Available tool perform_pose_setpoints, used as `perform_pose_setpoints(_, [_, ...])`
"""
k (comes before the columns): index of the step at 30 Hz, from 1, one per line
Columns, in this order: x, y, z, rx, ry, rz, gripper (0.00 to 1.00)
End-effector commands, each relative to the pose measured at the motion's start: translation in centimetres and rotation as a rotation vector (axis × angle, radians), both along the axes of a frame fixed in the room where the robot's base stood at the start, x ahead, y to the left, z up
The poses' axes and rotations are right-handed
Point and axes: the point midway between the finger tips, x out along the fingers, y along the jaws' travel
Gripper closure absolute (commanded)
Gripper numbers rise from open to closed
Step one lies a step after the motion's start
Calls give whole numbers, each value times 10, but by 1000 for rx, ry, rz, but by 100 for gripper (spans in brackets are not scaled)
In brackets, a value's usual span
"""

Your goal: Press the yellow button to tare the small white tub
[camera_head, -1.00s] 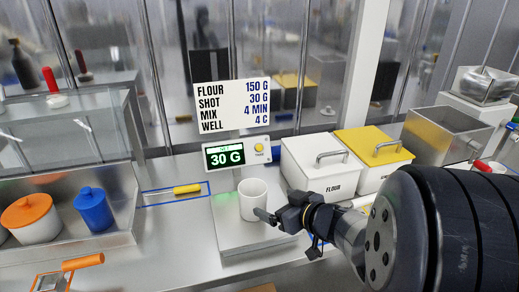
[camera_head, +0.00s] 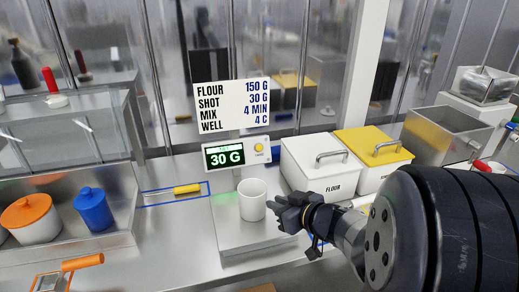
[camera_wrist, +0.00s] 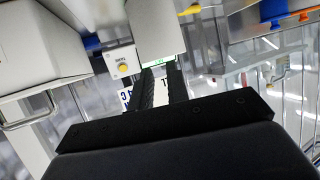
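The yellow button (camera_head: 258,147) sits on a white panel just right of the display (camera_head: 225,157), which reads 30 G. In the wrist view the button (camera_wrist: 123,67) shows left of my fingers. The small white tub (camera_head: 252,203) stands upright on the scale plate (camera_head: 235,237), in front of the display. My gripper (camera_head: 274,207) is just right of the tub in the head view, below the button and apart from it. In the wrist view my gripper's two fingers (camera_wrist: 162,85) stand apart with a narrow, empty gap. I cannot tell whether they touch the tub.
A white flour bin (camera_head: 315,170) and a yellow-lidded bin (camera_head: 373,150) stand right of the scale. A recipe sign (camera_head: 232,104) rises behind the display. A yellow-handled tool (camera_head: 187,189) lies left in a blue outline. Orange-lidded (camera_head: 35,220) and blue (camera_head: 93,209) containers stand farther left.

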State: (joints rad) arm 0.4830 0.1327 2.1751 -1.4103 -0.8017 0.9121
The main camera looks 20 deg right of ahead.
Motion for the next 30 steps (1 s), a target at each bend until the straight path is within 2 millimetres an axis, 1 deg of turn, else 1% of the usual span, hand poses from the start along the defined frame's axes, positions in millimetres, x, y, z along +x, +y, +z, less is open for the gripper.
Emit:
perform_pose_setpoints(1, [0, 0, 0, 0, 0, 0, 88])
perform_pose_setpoints(5, [0, 0, 0, 0, 0, 0, 99])
perform_pose_setpoints(6, [0, 0, 0, 0, 0, 0, 100])
perform_pose_setpoints(30, [0, 0, 0, 0, 0, 0, 100])
